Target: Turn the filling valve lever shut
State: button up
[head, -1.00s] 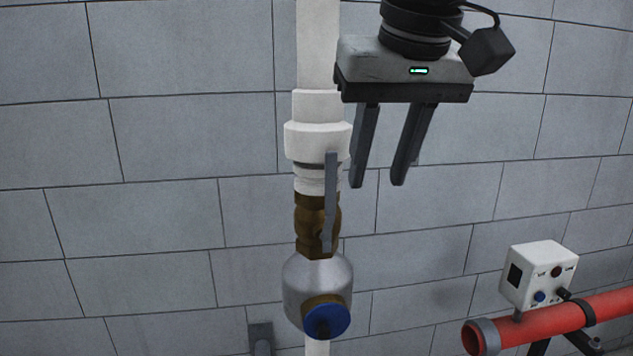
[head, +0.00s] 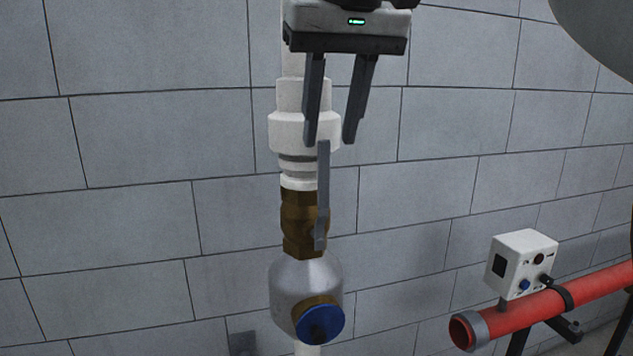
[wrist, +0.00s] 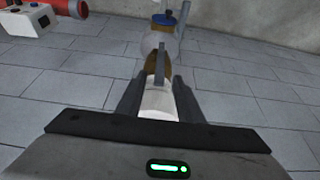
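The filling valve lever (head: 323,195) is a thin grey bar standing upright along the front right of the brass valve body (head: 297,222). It runs in line with the white vertical pipe. My gripper (head: 328,142) points down just above the lever's top end, with its two dark fingers apart and nothing held. In the wrist view the lever (wrist: 161,65) shows between and beyond the open fingers (wrist: 157,92). Whether a finger touches the lever's tip cannot be told.
Below the valve is a silver rounded fitting (head: 292,285) with a blue cap (head: 320,322). A white control box (head: 521,263) sits by a red pipe (head: 540,307) at the lower right. A grey block wall (head: 150,150) stands behind. Space beside the lever is free.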

aim_at(325, 165)
jog(key=b+x, duration=0.1)
jog(key=x, duration=0.7)
jog(key=shift+c, duration=0.6)
grip_shut()
jog(key=shift+r, duration=0.1)
